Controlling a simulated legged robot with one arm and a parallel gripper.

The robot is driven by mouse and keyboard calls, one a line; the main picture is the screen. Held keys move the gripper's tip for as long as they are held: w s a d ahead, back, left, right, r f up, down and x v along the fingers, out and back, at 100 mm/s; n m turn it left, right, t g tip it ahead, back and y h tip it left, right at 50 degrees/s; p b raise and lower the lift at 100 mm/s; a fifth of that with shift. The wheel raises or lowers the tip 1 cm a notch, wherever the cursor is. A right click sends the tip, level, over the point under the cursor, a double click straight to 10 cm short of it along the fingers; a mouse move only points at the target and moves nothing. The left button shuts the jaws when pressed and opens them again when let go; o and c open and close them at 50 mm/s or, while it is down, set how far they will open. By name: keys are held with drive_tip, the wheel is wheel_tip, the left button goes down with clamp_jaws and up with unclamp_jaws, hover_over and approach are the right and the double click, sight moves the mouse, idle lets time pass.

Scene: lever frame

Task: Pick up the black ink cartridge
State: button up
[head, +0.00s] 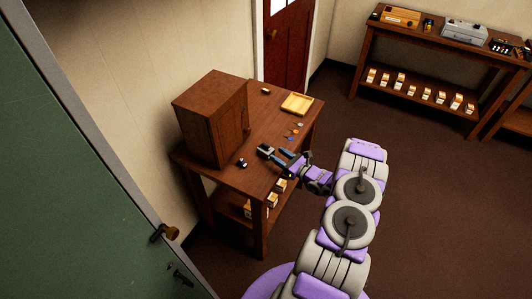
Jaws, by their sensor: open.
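A small black object with a pale patch (242,163) lies on the wooden table (256,176) near its front edge, by the cabinet's right side. It looks like the black ink cartridge, but it is too small to be sure. My gripper (275,153) is over the table, to the right of that object and apart from it. Its jaws are open, and I see nothing held in them. The fine detail between its fingers is too small to make out.
A brown wooden cabinet (209,120) stands on the table's left part. A yellow tray (297,104), a small dark item (266,91) and several small coloured pieces (291,138) lie farther back. Boxes sit on the shelf below. A green door (70,180) fills the left foreground.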

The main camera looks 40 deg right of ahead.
sight(270, 148)
drive_tip(key=shift+w+a, duration=0.15)
drive_tip(key=shift+w, duration=0.65)
drive_tip(key=shift+w+a, duration=0.1)
drive_tip(key=shift+w, duration=0.65)
drive_tip(key=shift+w+a+f+b, duration=0.15)
drive_tip(key=shift+w+b, duration=0.65)
drive_tip(key=shift+w, duration=1.35)
drive_tip(key=shift+w+a, duration=0.1)
drive_tip(key=shift+w, duration=0.35)
drive_tip(key=c, duration=0.7)
